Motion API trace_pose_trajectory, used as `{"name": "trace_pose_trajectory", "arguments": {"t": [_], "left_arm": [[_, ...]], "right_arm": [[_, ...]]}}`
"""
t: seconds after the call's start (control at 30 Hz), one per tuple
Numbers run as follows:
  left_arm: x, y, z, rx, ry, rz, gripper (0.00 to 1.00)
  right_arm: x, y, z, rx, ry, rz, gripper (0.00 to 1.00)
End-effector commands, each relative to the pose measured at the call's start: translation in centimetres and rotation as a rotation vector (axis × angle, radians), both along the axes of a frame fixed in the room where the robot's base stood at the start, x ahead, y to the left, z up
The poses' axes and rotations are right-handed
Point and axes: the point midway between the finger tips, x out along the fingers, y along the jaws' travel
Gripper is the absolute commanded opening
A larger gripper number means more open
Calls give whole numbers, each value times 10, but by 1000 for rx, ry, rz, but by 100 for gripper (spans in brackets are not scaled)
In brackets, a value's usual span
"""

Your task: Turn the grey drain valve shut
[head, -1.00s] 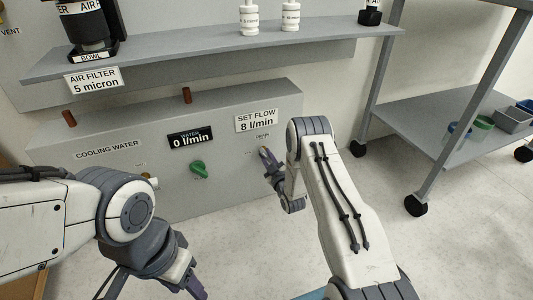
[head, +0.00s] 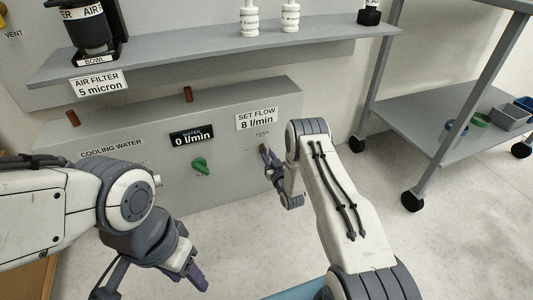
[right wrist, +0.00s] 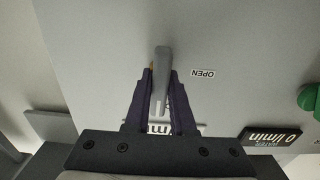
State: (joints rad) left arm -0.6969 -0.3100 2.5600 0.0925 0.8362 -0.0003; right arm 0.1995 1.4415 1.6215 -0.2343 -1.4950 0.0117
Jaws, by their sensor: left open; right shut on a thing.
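The grey drain valve's lever (right wrist: 162,65) shows in the right wrist view, sticking out past my fingertips. My right gripper (right wrist: 160,90) is shut on this lever, a finger on each side. An OPEN label (right wrist: 203,73) is on the panel beside it. In the head view my right gripper (head: 266,153) is at the panel's right part, just below the DRAIN label (head: 262,134), and hides most of the valve. My left gripper (head: 150,284) is open and empty, low in front of the panel, away from the valve.
The cooling water panel (head: 235,170) carries a green valve (head: 200,166) and a display (head: 191,138) reading 0 l/min. The SET FLOW sign (head: 256,118) reads 8 l/min. A shelf (head: 210,52) overhangs the panel. A wheeled cart (head: 415,115) stands at right.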

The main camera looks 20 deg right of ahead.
Motion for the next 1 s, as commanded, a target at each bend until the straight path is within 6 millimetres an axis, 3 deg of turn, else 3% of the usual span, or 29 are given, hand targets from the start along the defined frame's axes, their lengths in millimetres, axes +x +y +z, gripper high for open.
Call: {"name": "trace_pose_trajectory", "arguments": {"t": [0.33,0.37,0.43,0.77,0.87,1.0], "left_arm": [[0,0,0,0,0,0,50],[0,0,0,0,0,0,50],[0,0,0,0,0,0,50],[0,0,1,0,0,0,50],[0,0,7,0,0,0,50],[0,0,22,0,0,0,50]], "right_arm": [[-2,0,-3,4,6,-1,0],[-2,0,-3,4,6,-1,26],[-2,0,-3,3,6,0,52],[-2,1,-1,2,2,1,52],[-9,0,1,2,3,0,52],[-33,-1,3,3,8,0,52]]}}
